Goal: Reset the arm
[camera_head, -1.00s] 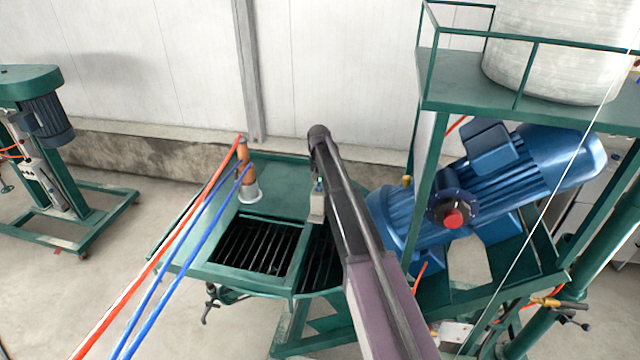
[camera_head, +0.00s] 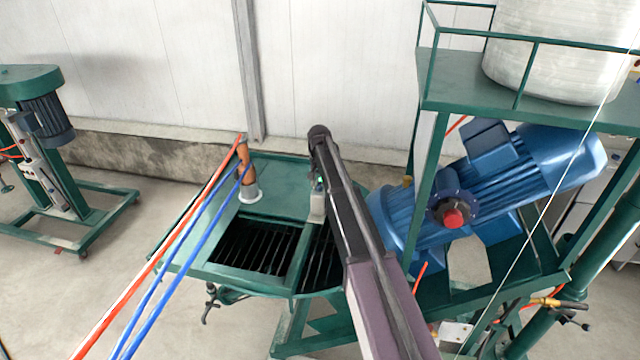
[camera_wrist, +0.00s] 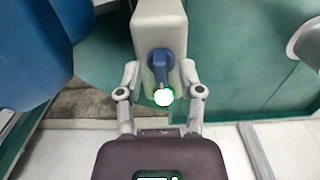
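My arm (camera_head: 352,215) reaches from the lower right over the green machine (camera_head: 292,180), and its far joint is near the machine's back edge. My gripper (camera_wrist: 162,78) shows in the wrist view with its two fingers apart, one on each side of a blue knob (camera_wrist: 160,62). The knob is on a pale control box (camera_wrist: 160,25), with a bright white round light ringed in green (camera_wrist: 164,97) close to it. The box (camera_head: 317,208) also shows beside my arm in the head view. Whether the fingers touch the box is unclear. My gripper is hidden in the head view.
A dark barred opening (camera_head: 255,247) lies in the machine's top. An orange nozzle (camera_head: 245,165) stands in a pale ring, with red and blue hoses nearby. A blue motor (camera_head: 490,180) and green frame (camera_head: 432,150) crowd the right. Open floor lies left.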

